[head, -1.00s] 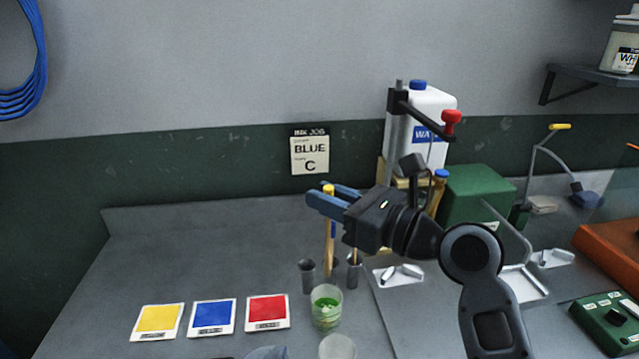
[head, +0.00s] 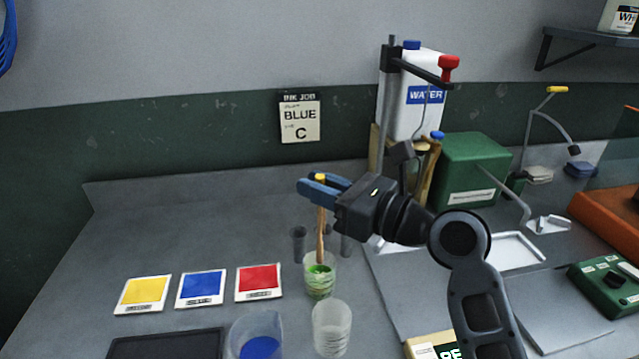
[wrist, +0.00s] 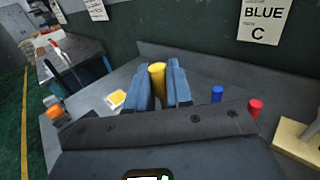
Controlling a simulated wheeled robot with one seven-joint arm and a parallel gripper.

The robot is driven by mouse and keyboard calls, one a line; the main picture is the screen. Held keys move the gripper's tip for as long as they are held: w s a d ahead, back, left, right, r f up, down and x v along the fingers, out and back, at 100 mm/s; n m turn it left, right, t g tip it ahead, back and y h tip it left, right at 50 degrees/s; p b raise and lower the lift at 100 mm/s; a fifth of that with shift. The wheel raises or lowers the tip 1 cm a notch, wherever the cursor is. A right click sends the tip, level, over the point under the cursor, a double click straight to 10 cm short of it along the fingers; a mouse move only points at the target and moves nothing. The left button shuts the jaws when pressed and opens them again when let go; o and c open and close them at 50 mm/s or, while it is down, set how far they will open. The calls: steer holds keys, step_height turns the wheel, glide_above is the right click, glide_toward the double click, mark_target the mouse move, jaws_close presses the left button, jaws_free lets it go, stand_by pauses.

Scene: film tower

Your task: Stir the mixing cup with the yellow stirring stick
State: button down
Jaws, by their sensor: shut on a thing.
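My gripper (head: 318,187) has its blue fingers shut on the upper end of the yellow stirring stick (head: 320,235). The stick has a yellow cap and a wooden shaft and hangs nearly upright. Its lower end reaches into the mouth of a clear cup (head: 320,288) with streaky green contents, which appears to be the mixing cup. How deep the tip is cannot be told. In the wrist view, the stick's yellow cap (wrist: 157,76) sits between the two fingers; the cup is hidden there.
Dark holders (head: 298,244) stand behind the cup. A clear cup (head: 332,328) and a cup with blue contents (head: 257,343) stand in front. Yellow, blue (head: 201,289) and red cards lie left. A water jug (head: 412,95) and green box (head: 470,172) stand behind right.

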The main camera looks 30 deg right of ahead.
steer(key=shift+f+b, duration=1.6)
steer(key=shift+f, duration=1.95)
